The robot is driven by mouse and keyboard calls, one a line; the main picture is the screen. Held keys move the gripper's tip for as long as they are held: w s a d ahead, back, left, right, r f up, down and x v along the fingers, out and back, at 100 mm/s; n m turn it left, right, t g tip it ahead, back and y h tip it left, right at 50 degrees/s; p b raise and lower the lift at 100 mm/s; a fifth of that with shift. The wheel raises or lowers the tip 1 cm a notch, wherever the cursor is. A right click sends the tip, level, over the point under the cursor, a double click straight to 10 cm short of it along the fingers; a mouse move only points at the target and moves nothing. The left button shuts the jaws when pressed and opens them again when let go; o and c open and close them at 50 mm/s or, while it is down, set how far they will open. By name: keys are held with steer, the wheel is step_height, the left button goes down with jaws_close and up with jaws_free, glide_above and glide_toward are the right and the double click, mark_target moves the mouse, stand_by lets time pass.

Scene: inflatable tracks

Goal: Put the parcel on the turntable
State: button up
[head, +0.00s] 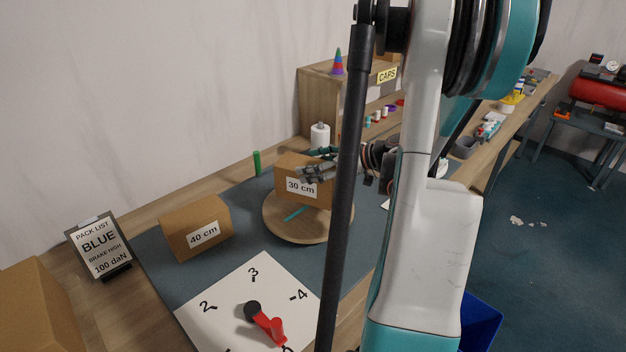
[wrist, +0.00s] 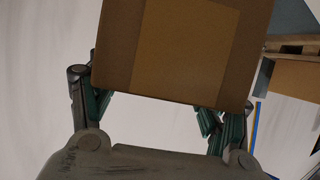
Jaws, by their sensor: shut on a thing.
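A brown cardboard parcel labelled "30 cm" (head: 293,190) is at the round wooden turntable (head: 306,232), which has a teal stripe on its top. The parcel is over the turntable's back part. I cannot tell if its bottom touches the disc or hangs just above it. My gripper (head: 322,165) is shut on the parcel's upper right part. In the wrist view the parcel (wrist: 185,50) fills the upper middle, between the two fingers of my gripper (wrist: 160,108). A second brown parcel labelled "40 cm" (head: 196,226) lies left of the turntable on the blue-grey mat.
A white dial board (head: 215,318) with a red lever (head: 270,327) lies in front. A "PACK LIST" sign (head: 98,247) stands left. A green post (head: 257,163) and a white roll (head: 320,135) stand behind. My arm hides the bench's right part.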

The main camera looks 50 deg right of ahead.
steer(key=shift+f+b, duration=0.65)
steer(key=shift+f, duration=1.25)
steer(key=shift+f, duration=0.15)
steer(key=o, duration=2.1)
steer(key=shift+s+r, duration=0.1)
steer(key=shift+r, duration=0.1)
steer(key=p+v, duration=0.3)
steer(key=v, duration=0.8)
steer(key=shift+s+d+r, duration=0.1)
steer(key=shift+s+r, duration=0.05)
steer(key=shift+s, duration=0.2)
